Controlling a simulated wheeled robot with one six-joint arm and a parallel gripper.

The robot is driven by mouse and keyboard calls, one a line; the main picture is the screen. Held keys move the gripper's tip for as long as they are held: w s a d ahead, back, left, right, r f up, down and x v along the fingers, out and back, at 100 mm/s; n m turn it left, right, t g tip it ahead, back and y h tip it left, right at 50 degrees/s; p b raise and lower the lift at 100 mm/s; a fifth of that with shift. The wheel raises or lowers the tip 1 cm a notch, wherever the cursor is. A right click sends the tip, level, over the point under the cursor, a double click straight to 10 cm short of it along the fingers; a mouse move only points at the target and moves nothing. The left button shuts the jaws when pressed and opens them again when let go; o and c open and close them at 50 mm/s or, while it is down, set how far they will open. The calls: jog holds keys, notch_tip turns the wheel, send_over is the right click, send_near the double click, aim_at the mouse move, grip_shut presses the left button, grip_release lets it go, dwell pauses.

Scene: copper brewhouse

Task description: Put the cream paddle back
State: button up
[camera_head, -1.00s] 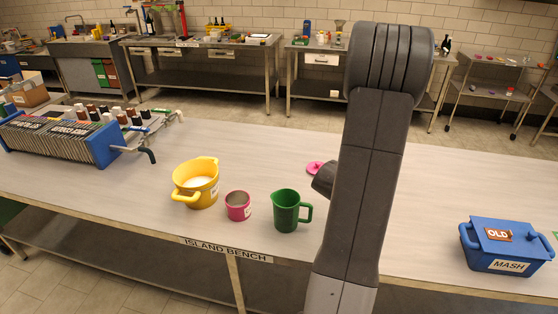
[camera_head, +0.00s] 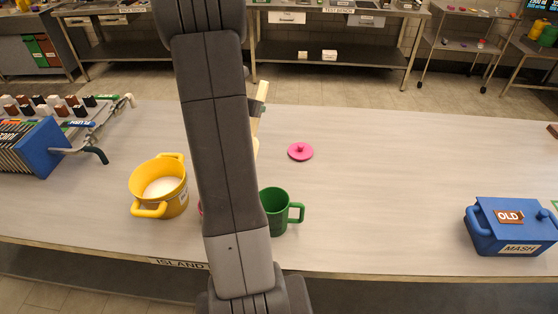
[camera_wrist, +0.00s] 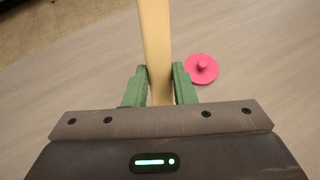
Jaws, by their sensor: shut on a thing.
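The cream paddle (camera_head: 261,92) shows beside my arm in the head view, held tilted above the island bench. In the wrist view its pale shaft (camera_wrist: 155,40) runs up from between the green fingers of my gripper (camera_wrist: 158,82), which is shut on it. In the head view my gripper (camera_head: 257,108) is mostly hidden behind my arm, and so is part of the paddle. The paddle's ends are not clearly seen.
On the bench (camera_head: 400,170) stand a yellow pot (camera_head: 160,187) with white contents, a green jug (camera_head: 274,211), a pink lid (camera_head: 300,151) and a blue MASH box (camera_head: 512,228). A pink cup is almost hidden behind my arm.

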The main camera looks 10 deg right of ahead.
jog(key=s+d+f+m+g+y+b, duration=0.1)
jog(key=s+d+f+m+g+b, duration=0.2)
jog(key=d+m, duration=0.35)
jog(key=s+d+f+m+g+y+b, duration=0.1)
jog(key=s+d+m+g+b, duration=0.1)
jog(key=s+d+m+g, duration=0.5)
jog(key=m+t+y+b, duration=0.2)
jog(key=m+y+b, duration=0.2)
jog(key=m+y, duration=0.1)
send_over(281, 187)
notch_tip(281, 187, down, 8)
jog(key=shift+n, duration=0.25)
jog(key=shift+a+f+b, duration=0.1)
jog(key=shift+f+b, duration=2.8)
jog(key=shift+f, duration=1.35)
jog(key=shift+f+b, duration=0.45)
jog(key=shift+f, duration=0.2)
jog(key=o, duration=0.6)
jog(key=o, duration=0.6)
jog(key=shift+c, duration=0.2)
